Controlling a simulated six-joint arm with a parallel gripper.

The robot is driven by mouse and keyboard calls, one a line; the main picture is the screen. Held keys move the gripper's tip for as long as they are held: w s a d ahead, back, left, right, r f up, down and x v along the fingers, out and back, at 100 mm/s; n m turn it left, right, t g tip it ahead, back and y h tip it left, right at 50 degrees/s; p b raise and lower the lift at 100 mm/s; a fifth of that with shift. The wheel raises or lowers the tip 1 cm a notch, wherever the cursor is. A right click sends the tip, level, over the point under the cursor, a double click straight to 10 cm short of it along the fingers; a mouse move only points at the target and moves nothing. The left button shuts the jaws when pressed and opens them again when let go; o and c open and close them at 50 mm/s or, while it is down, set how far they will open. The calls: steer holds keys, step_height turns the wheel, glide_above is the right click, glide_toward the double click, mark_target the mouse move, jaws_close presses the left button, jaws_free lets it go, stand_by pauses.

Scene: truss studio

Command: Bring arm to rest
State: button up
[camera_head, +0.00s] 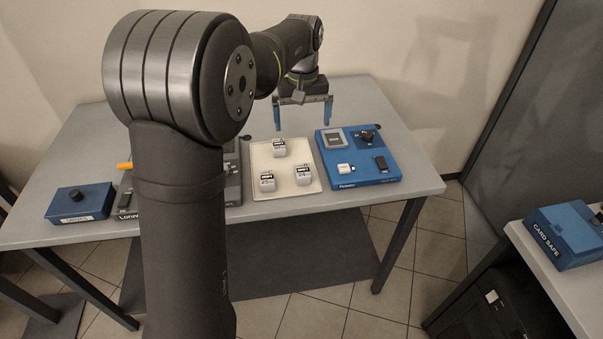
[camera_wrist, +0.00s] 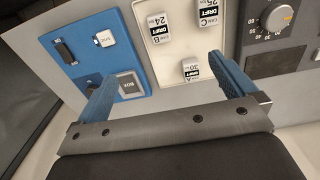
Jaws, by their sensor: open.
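My gripper (camera_head: 303,113) has two blue fingers spread wide apart, with nothing between them. It hangs above the far part of the table, over the gap between the white tray and the blue panel. In the wrist view my gripper (camera_wrist: 165,85) is also open and empty, with its fingers over the tray side and the blue panel side. My arm's large dark links cover part of the table's left half in the head view.
The grey table (camera_head: 400,125) carries a white tray (camera_head: 259,160) with three small labelled blocks, a blue panel (camera_head: 374,170) with several devices, a dark grey unit (camera_wrist: 283,60) with a dial, and a blue box (camera_head: 88,205). A blue card safe (camera_head: 560,240) stands on another table at right.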

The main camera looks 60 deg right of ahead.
glide_above(303, 170)
step_height(303, 170, down, 10)
steer(key=shift+r, duration=0.1)
steer(key=shift+r, duration=0.15)
stand_by(0.7)
step_height(303, 170, up, 10)
stand_by(0.3)
steer(key=shift+c, duration=0.4)
stand_by(0.3)
steer(key=c, duration=1)
steer(key=shift+f, duration=0.2)
steer(key=shift+c, duration=0.2)
step_height(303, 170, down, 18)
steer(key=shift+f, duration=0.15)
